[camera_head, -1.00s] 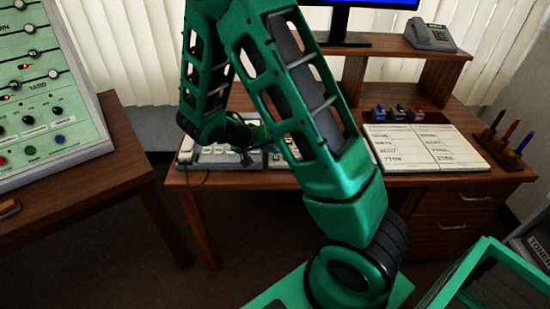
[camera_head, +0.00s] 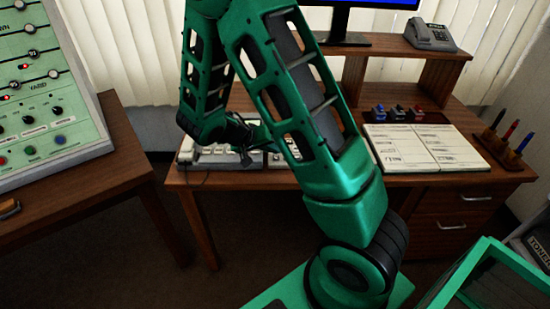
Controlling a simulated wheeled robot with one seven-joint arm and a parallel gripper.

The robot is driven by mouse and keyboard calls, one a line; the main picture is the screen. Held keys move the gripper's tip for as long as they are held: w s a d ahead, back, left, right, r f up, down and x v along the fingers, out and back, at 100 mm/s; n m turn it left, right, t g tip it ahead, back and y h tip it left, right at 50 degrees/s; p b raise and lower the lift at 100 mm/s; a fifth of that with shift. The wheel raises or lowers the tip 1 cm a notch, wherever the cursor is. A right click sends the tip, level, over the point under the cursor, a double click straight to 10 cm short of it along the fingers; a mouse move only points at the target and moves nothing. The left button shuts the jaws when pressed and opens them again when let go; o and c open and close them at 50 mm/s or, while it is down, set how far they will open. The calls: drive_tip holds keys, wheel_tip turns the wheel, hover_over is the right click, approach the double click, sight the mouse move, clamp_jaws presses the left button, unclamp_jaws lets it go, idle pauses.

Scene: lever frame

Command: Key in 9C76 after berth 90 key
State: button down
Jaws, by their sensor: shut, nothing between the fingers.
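A pale keyboard (camera_head: 207,155) lies at the left front of the brown desk, partly hidden behind my green arm. A second pale keyed part (camera_head: 277,161) shows to its right, mostly covered by the arm. My gripper (camera_head: 246,160) is dark, small and pointed down at the right end of the keyboard. It is shut with nothing in it. I cannot tell whether its tip touches a key. The key legends are too small to read. The monitor (camera_head: 350,38) at the back shows only a blue strip of screen.
An open book (camera_head: 427,147) lies on the desk right of my arm, with stamps (camera_head: 398,114) behind it and a pen holder (camera_head: 503,150) at right. A grey telephone (camera_head: 430,34) sits on the raised shelf.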

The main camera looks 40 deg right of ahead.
drive_tip(key=shift+f, duration=0.15)
drive_tip(key=shift+f, duration=0.25)
drive_tip(key=shift+f, duration=0.35)
idle(1.0)
drive_tip(key=shift+r, duration=0.8)
drive_tip(key=shift+a, duration=0.1)
drive_tip(key=v, duration=1)
drive_tip(key=shift+a+r, duration=0.15)
drive_tip(key=shift+r, duration=0.1)
drive_tip(key=shift+s, duration=0.1)
idle(1.8)
